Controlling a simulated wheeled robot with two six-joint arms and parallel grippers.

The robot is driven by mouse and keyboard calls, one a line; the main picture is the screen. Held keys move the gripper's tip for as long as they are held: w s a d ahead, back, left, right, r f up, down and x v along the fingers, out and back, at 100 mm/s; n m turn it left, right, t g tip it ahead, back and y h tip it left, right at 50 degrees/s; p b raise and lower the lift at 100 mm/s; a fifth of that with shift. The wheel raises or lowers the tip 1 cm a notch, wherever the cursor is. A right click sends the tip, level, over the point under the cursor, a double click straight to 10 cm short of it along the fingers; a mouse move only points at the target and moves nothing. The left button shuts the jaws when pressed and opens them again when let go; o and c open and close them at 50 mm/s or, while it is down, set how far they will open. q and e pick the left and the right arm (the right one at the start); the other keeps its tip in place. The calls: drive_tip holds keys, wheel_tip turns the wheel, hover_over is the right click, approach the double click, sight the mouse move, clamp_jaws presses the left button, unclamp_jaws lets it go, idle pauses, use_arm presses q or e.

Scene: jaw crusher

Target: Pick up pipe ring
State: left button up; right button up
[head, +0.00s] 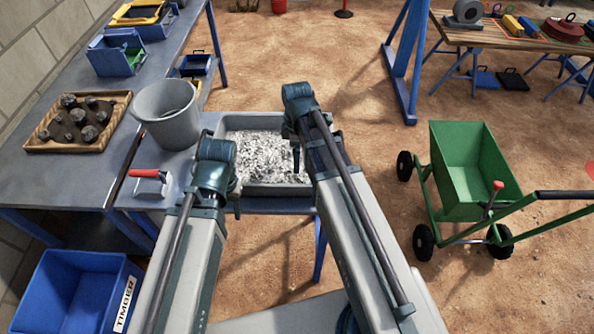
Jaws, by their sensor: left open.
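I cannot pick out a pipe ring for certain. A grey ring-like roll (467,11) and a red round piece (562,29) lie on the wooden-topped table at the far right, well away from both arms. My left gripper (207,137) is mostly hidden behind its own wrist, near the left edge of a grey tray of pale gravel (265,190). It is open, and I see nothing held. My right arm reaches over the tray's right side. Its gripper (296,158) shows only as a small dark part, too small to read.
A grey bucket (167,112), a wooden tray of dark rocks (38,140) and a red-handled tool (150,182) stand at left. A blue timber bin (75,292) is front left. A green cart (465,172) stands right. Open dirt floor lies beyond the gravel tray.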

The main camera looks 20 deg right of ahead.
drive_tip(key=shift+f+b, duration=2.65)
drive_tip(key=shift+r, duration=0.1)
clamp_jaws()
drive_tip(key=shift+r, duration=0.1)
wheel_tip(320, 180, up, 10)
drive_tip(key=p, duration=1)
